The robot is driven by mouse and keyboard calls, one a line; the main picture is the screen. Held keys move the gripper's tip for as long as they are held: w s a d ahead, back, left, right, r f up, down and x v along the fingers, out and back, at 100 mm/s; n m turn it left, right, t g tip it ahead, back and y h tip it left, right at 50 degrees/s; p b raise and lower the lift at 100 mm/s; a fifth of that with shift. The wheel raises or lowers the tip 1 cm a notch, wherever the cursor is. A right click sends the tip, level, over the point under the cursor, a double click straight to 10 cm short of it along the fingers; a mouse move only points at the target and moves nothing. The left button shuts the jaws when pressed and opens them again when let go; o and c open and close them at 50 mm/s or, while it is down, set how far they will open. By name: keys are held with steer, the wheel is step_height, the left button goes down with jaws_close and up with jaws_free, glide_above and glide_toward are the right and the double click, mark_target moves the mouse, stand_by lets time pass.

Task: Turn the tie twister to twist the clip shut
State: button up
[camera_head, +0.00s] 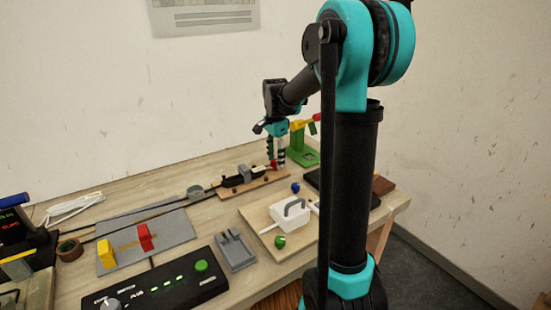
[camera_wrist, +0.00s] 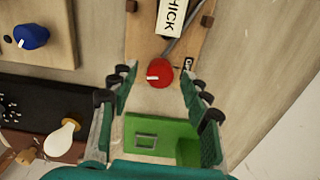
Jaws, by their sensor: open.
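A round red knob (camera_wrist: 159,73) with a white mark, which looks like the tie twister, sits at the end of a wooden board (camera_wrist: 140,47) in the wrist view. A small dark label, partly readable, is beside it. My gripper (camera_wrist: 158,82) is open, with its fingers on either side of the knob and apart from it. In the head view my gripper (camera_head: 276,160) points down over the right end of the board (camera_head: 262,183). A grey cable (camera_wrist: 184,38) runs toward the knob past a white tag reading "HICK". I cannot make out the clip itself.
A green stand (camera_head: 303,155) is close to my gripper, and its base (camera_wrist: 150,138) shows between the fingers. A blue knob (camera_wrist: 31,36) and a bulb (camera_wrist: 62,138) are at the left. A white box (camera_head: 291,213) stands on another board in front.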

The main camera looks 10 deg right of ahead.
step_height(320, 180, up, 12)
stand_by(0.5)
